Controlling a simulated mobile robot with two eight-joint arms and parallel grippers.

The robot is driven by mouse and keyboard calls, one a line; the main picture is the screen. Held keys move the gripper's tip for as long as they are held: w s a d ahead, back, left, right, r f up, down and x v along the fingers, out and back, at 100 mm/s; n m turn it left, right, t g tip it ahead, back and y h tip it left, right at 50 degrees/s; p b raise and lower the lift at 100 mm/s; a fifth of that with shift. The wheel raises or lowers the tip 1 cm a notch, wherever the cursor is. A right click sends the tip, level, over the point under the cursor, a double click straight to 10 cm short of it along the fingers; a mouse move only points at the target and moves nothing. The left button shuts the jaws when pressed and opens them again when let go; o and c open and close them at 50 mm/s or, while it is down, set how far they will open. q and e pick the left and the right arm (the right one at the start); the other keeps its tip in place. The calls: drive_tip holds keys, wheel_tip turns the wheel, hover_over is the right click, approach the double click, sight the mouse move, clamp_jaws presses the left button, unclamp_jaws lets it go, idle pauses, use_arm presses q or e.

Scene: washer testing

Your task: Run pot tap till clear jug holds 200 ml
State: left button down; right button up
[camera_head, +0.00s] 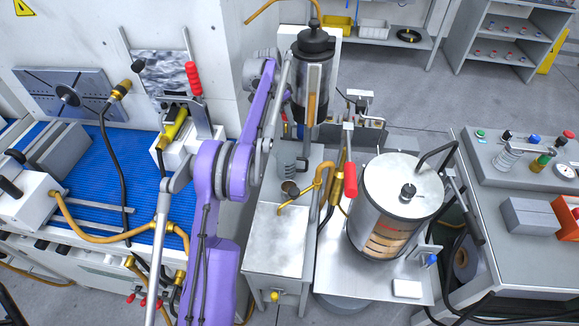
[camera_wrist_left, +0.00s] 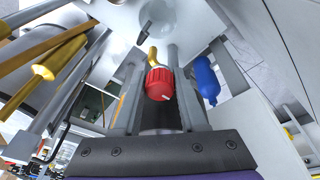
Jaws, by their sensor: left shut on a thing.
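The pot (camera_head: 316,60) is a tall dark cylinder with a black lid and an upright sight tube, at the top middle of the head view. The clear jug (camera_head: 287,160) stands on the metal bench below it, partly hidden by my arm; its level is not readable. In the left wrist view my left gripper (camera_wrist_left: 158,80) is shut on a red tap knob (camera_wrist_left: 160,84) with a white mark, a finger on each side. A brass-coloured stem shows beyond the knob. My right gripper is not in view.
A small metal cup (camera_head: 290,188) and a brass swivel tap (camera_head: 318,183) are just in front of the jug. A large steel tank (camera_head: 401,200) stands to the right.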

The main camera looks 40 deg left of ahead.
use_arm(q)
drive_tip(key=shift+r+m+p, duration=0.25)
drive_tip(key=shift+m+p, duration=0.45)
drive_tip(key=shift+m, duration=0.4)
drive_tip(key=shift+f+m+g+h, duration=0.1)
drive_tip(key=shift+m+g+h, duration=0.2)
drive_tip(key=shift+m, duration=0.2)
drive_tip(key=shift+m+p, duration=0.3)
drive_tip(key=shift+f, duration=0.15)
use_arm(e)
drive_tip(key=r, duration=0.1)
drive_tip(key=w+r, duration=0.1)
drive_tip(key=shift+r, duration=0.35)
